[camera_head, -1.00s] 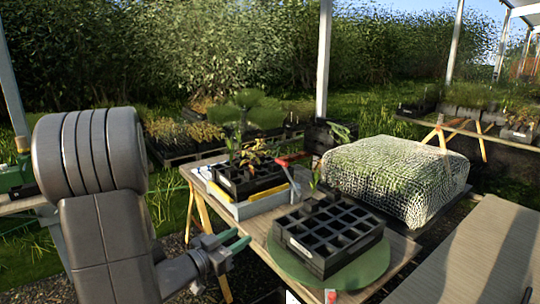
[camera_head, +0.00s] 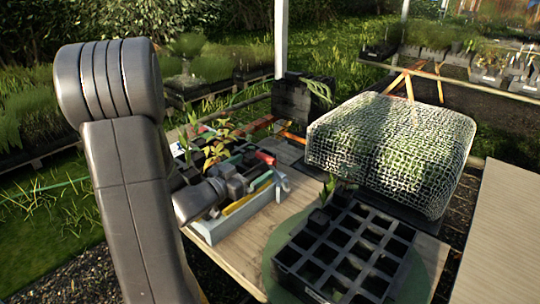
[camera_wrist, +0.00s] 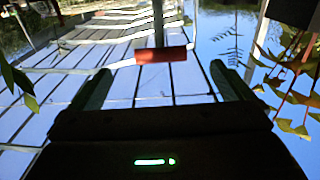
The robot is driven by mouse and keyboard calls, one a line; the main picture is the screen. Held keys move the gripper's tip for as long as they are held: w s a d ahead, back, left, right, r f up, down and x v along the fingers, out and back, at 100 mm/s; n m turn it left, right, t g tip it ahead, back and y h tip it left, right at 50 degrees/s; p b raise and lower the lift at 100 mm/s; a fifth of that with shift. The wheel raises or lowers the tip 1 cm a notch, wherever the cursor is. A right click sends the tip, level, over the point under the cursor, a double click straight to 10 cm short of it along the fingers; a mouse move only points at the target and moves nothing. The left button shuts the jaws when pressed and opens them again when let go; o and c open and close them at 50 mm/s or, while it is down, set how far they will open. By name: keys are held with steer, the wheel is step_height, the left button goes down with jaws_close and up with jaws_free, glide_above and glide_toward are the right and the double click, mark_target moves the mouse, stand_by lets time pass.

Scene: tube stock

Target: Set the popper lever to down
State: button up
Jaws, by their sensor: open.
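The popper is a grey box-like base (camera_head: 222,228) with yellow strips along its side, at the left of the wooden table in the head view. Its lever has a red handle (camera_head: 265,158) at the base's right end, raised above it. My gripper (camera_head: 250,168) reaches over the popper close to the handle, with its green fingers apart. The gripper holds nothing. My arm hides part of the popper.
A black cell tray (camera_head: 345,250) with a seedling sits on a round green mat (camera_head: 284,238) to the right. A net-covered block (camera_head: 390,150) stands behind it. Leafy plants (camera_head: 220,145) rise beside my gripper, and leaves (camera_wrist: 296,85) edge the wrist view.

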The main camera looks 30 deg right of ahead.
mark_target(263, 159)
steer(key=p+x, duration=0.1)
steer(key=x, duration=0.7)
steer(key=shift+w+d, duration=0.15)
steer(key=shift+d, duration=0.15)
steer(key=c, duration=1.3)
